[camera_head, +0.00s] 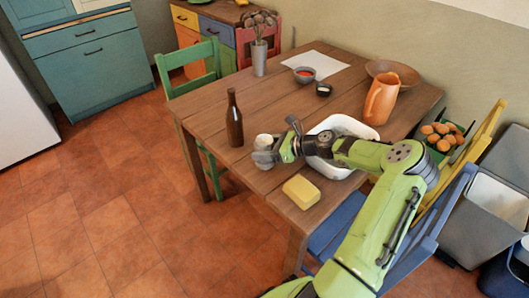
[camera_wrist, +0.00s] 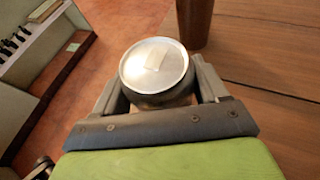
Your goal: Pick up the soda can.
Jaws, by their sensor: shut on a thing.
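Most of the can's side is hidden by the gripper. I cannot tell whether its base touches the table.
A brown bottle (camera_head: 234,120) stands close by on the wooden table (camera_head: 205,112). A white basin (camera_head: 338,122) lies under my arm, and a yellow block (camera_head: 301,191) sits near the front edge. An orange jug (camera_head: 381,98), bowls and a vase (camera_head: 259,57) stand farther back.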

